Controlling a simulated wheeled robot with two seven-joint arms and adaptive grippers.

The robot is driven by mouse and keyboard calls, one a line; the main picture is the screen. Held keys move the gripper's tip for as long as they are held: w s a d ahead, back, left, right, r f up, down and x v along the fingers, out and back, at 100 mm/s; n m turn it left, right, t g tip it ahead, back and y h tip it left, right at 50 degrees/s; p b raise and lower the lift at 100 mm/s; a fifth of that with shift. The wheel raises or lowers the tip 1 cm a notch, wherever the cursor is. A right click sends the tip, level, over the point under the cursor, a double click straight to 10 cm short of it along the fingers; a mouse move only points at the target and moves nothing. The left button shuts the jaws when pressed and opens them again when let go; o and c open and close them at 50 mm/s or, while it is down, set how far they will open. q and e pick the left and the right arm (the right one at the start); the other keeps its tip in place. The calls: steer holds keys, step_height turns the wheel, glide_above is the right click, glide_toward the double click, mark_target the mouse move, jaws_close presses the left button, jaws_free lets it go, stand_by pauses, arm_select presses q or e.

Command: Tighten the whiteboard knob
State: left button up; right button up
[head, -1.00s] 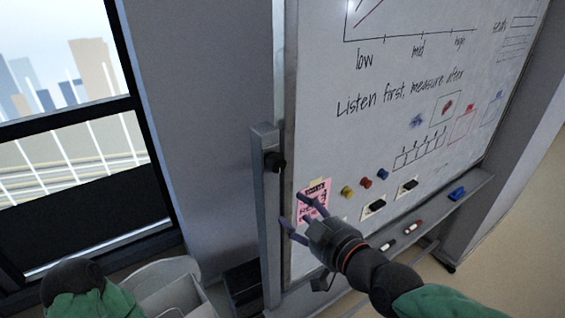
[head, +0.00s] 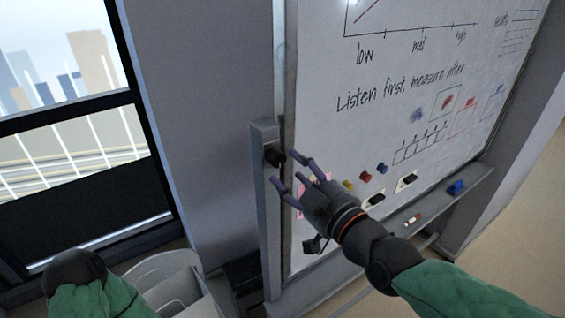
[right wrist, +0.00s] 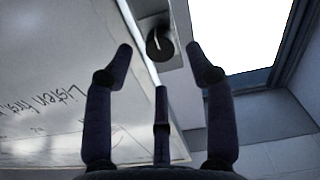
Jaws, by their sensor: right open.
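The black knob (head: 275,156) sits on the grey upright post (head: 266,215) at the left edge of the whiteboard (head: 400,75). In the right wrist view the knob (right wrist: 160,44) is round and dark with a pale line on its face. My right gripper (head: 282,168) is open, its fingertips just right of and below the knob in the head view. In the right wrist view the gripper (right wrist: 160,52) has its fingertips to either side of the knob, apart from it, with nothing held. My left gripper is out of view.
Magnets, including a red one (head: 366,176), and a pink note (head: 318,190) are on the board beside my right gripper, which partly covers the note. A tray (head: 440,212) with a blue eraser (head: 456,187) runs along the board's bottom. A window (head: 70,110) is at left.

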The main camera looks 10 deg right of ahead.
mark_target(280, 162)
steer(key=shift+x, duration=2.05)
jaws_close()
